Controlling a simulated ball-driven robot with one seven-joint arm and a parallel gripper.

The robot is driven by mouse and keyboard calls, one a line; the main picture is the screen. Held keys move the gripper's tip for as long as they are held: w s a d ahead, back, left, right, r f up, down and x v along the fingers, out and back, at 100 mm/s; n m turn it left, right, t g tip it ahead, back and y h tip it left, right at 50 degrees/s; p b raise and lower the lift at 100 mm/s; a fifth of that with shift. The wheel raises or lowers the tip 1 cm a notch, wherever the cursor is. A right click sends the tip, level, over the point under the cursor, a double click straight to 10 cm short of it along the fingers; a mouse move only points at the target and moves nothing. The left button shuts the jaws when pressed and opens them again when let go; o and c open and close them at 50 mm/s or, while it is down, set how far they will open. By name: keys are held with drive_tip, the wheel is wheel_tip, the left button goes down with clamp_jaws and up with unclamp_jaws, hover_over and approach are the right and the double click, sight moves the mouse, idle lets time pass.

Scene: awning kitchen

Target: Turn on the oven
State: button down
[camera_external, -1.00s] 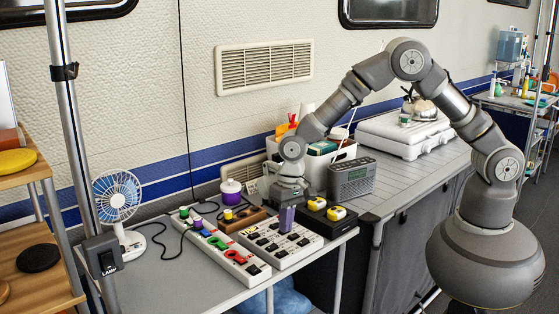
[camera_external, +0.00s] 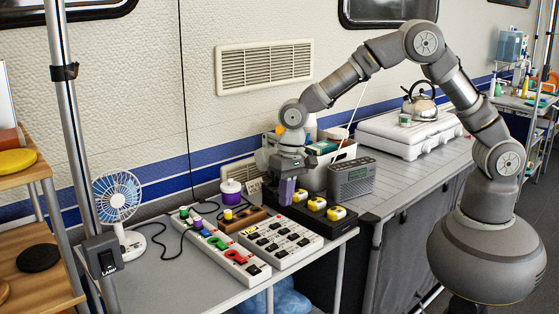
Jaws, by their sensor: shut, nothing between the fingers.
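No oven can be made out in this view. My gripper (camera_external: 287,198) points down with its fingers shut and empty. It is above the table's back part, near the left end of a black box (camera_external: 330,224) with yellow-and-white switches (camera_external: 317,203). I cannot tell whether it touches the box. In front of it lies a white panel (camera_external: 281,258) with two rows of dark switches. To its left is a long white power strip (camera_external: 213,245) with coloured plugs. Any small labels on these switches are too small to read.
A fan (camera_external: 118,200) and a wall-type switch marked LAMP (camera_external: 104,258) are at the left. A grey radio (camera_external: 352,179) and a white bin are behind right. A kettle (camera_external: 420,104) sits on the stove.

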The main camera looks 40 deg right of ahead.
sight(280, 253)
drive_tip(key=shift+a, duration=0.25)
drive_tip(key=f+b, duration=0.1)
drive_tip(key=f, duration=0.3)
drive_tip(key=a+f+b, duration=0.1)
drive_tip(key=f+b, duration=0.1)
drive_tip(key=f, duration=0.3)
drive_tip(key=f+b, duration=0.2)
drive_tip(key=f, duration=0.3)
drive_tip(key=shift+a, duration=0.35)
drive_tip(key=shift+f, duration=0.15)
drive_tip(key=shift+d, duration=0.8)
